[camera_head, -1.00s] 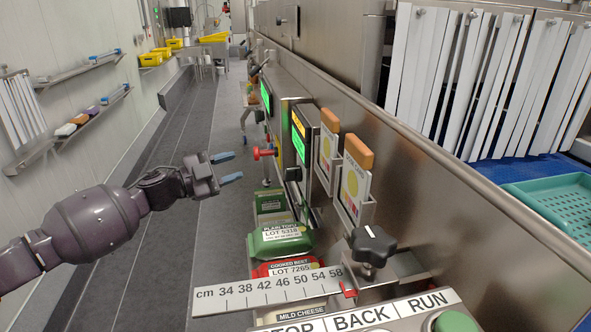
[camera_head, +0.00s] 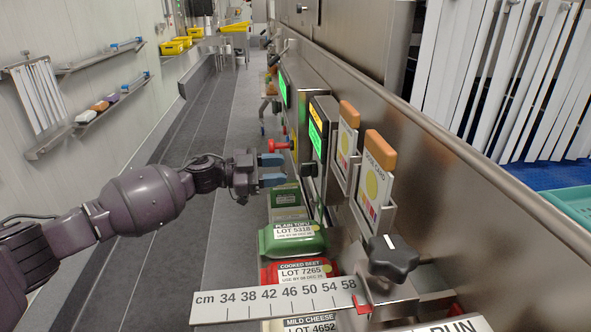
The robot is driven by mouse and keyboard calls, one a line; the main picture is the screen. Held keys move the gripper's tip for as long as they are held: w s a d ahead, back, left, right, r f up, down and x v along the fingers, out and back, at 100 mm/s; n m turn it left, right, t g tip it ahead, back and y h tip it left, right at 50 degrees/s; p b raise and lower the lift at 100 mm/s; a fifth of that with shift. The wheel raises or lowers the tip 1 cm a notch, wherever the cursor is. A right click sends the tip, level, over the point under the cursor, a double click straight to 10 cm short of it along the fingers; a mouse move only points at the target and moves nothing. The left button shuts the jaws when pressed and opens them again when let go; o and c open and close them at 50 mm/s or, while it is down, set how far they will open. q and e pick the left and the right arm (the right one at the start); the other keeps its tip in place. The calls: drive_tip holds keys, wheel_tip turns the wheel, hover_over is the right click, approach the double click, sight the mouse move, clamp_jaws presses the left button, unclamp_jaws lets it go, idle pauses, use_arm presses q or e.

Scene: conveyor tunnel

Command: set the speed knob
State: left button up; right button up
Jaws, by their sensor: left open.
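My left gripper (camera_head: 272,170) reaches in from the left, open and empty, its two blue fingertips one above the other and pointing right. Just right of the fingertips, a small dark knob (camera_head: 309,169) sits below the green screen of a display box (camera_head: 318,130) on the steel wall. A gap shows between fingertips and knob. A larger black lobed knob (camera_head: 393,257) with a white mark stands nearer, above the end of a cm scale (camera_head: 275,300). No label tells which one sets speed. My right gripper is out of view.
A red knob (camera_head: 281,146) is just beyond the fingertips. Orange-topped cards (camera_head: 375,185) stand in holders on the wall. Labelled packs, such as the green one (camera_head: 292,238), lie below. The grey floor at left is clear.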

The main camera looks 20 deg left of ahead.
sight(308, 170)
use_arm(q)
drive_tip(key=shift+x, duration=2.3)
clamp_jaws()
